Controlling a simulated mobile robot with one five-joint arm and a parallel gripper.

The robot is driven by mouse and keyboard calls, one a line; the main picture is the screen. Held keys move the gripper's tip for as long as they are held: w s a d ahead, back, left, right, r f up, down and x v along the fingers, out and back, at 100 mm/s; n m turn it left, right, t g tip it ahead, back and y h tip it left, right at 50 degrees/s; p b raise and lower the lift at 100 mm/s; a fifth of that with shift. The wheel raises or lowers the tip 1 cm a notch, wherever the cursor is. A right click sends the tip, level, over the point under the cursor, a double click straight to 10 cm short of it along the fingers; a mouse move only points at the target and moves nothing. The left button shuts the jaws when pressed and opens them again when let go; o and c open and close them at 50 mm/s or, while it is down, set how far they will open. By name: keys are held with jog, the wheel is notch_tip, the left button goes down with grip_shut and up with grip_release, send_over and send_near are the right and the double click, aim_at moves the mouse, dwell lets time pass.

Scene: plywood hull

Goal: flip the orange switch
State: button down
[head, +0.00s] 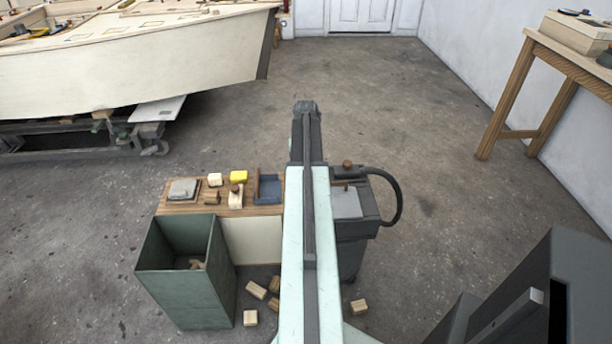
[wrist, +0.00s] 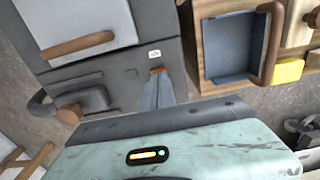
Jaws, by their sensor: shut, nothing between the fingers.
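The orange switch (wrist: 157,70) is a small orange piece on the dark grey machine (wrist: 115,65), below a small white label, in the wrist view. My gripper (wrist: 158,80) is shut and empty, with its grey fingertips right at the switch. I cannot tell whether they touch it. The fingers cover part of the switch, so its position is unclear. In the head view the machine (head: 358,228) stands just right of my arm, and the switch is hidden there.
A wooden-topped bench with a blue tray (head: 268,188), blocks and a yellow block (head: 238,176) stands left of the machine. A green open bin (head: 185,275) is in front of it. Loose wooden blocks lie on the floor. A hose (head: 395,190) curves from the machine's right side.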

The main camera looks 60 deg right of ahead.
jog(key=shift+f+b, duration=0.4)
jog(key=shift+f, duration=0.05)
notch_tip(320, 180, up, 7)
jog(key=p, duration=0.7)
jog(key=shift+r, duration=0.1)
dwell(0.4)
